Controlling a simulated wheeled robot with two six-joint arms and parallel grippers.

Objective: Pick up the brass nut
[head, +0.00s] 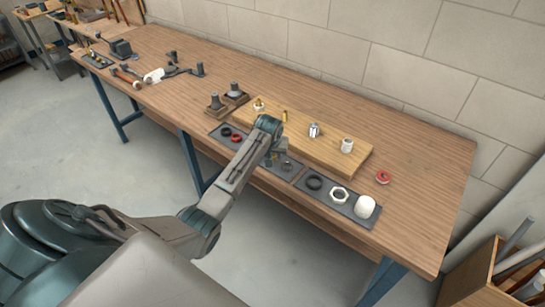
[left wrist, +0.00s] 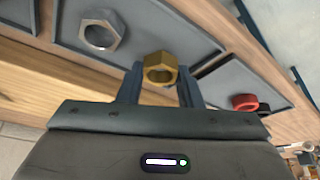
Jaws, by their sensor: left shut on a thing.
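The brass nut (left wrist: 160,68) is a gold hexagonal ring in the left wrist view, held between the two fingers of my left gripper (left wrist: 160,84). The fingers are shut on its sides, and its hole faces the camera. The nut cannot be made out there behind the gripper and arm. Whether the nut is clear of the surface below is hard to tell. My right gripper is not in view.
A wooden board (head: 320,150) behind the gripper carries several fittings. Red and black rings (head: 236,138) lie on the left mat. A red round part (head: 383,177) lies right of the board.

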